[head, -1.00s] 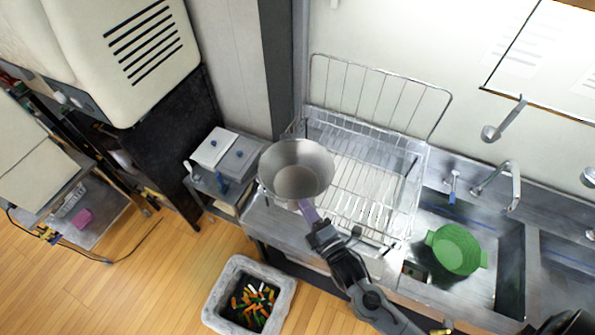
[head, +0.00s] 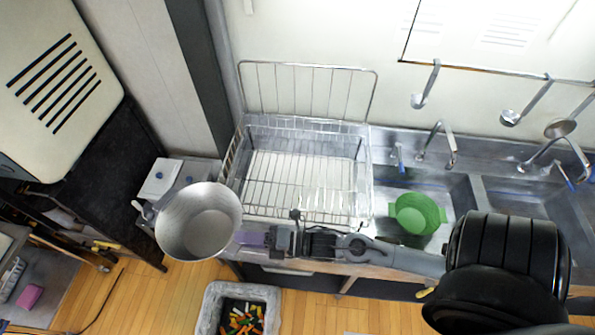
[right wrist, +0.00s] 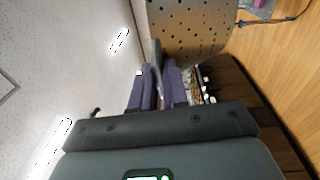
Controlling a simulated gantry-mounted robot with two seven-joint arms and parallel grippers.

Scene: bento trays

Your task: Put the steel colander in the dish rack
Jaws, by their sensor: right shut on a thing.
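The steel colander (head: 198,222) is a round metal bowl, held in the air with its open side facing up toward the head camera. My right gripper (head: 250,240) is shut on its rim side, at the right of the bowl. In the right wrist view, the perforated colander wall (right wrist: 190,25) stands beyond the purple fingers (right wrist: 158,82). My left gripper is out of view.
A green colander (head: 417,214) sits in the sink right of the rack. Ladles (head: 425,85) hang on the wall rail. A grey bin (head: 212,300) with colourful scraps stands on the floor. White-lidded containers (head: 160,178) are left of the rack.

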